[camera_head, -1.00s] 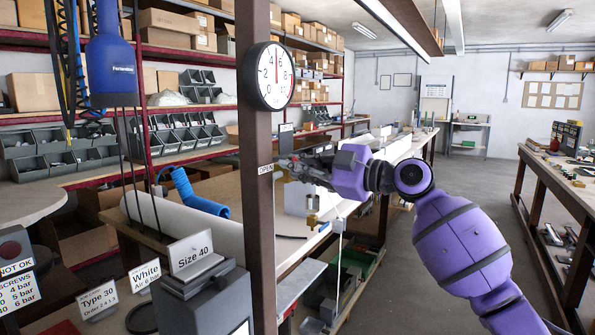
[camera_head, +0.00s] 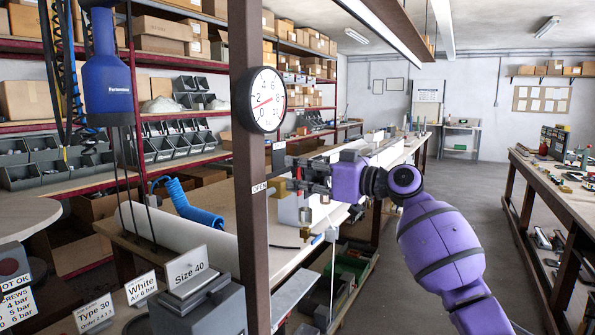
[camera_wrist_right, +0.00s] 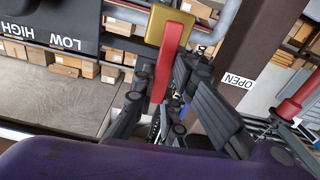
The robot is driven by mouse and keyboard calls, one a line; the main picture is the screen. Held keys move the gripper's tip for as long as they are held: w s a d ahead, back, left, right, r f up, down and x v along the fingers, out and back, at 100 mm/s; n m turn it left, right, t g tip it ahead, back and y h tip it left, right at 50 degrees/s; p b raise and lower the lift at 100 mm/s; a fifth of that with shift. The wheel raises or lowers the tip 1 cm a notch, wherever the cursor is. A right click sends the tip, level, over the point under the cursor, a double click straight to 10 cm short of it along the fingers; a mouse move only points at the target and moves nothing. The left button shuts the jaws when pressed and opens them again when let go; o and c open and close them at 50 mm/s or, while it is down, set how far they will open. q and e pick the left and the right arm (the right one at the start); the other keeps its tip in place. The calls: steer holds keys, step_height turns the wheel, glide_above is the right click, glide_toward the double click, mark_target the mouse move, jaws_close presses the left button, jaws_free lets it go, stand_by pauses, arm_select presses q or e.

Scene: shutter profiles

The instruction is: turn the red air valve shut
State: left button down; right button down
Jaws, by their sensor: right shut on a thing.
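The red valve lever (camera_wrist_right: 163,68) runs from a brass block (camera_wrist_right: 170,25) down between the fingers of my right gripper (camera_wrist_right: 160,100) in the wrist view. The gripper is shut on the lever. In the head view my right gripper (camera_head: 298,181) is just right of the brown post, and the lever is mostly hidden by its fingers. An OPEN label (camera_head: 259,188) is on the post; it also shows in the wrist view (camera_wrist_right: 237,80). The round gauge (camera_head: 266,100) on the post has its needle pointing left, near 2. My left gripper is not in view.
The brown post (camera_head: 249,230) stands close beside my right gripper. A blue hanging tool (camera_head: 107,80) and a Size 40 sign (camera_head: 187,270) are to the left. The aisle floor (camera_head: 470,230) on the right is clear.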

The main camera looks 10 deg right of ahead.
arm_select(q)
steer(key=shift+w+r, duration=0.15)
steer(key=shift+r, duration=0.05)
arm_select(e)
steer(key=shift+w+d+r+m, duration=0.1)
steer(key=shift+w+r+m, duration=0.05)
steer(key=shift+m, duration=0.25)
steer(key=c, duration=1.8)
jaws_free()
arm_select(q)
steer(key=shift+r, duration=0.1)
arm_select(e)
steer(key=shift+o, duration=0.2)
steer(key=v, duration=1.2)
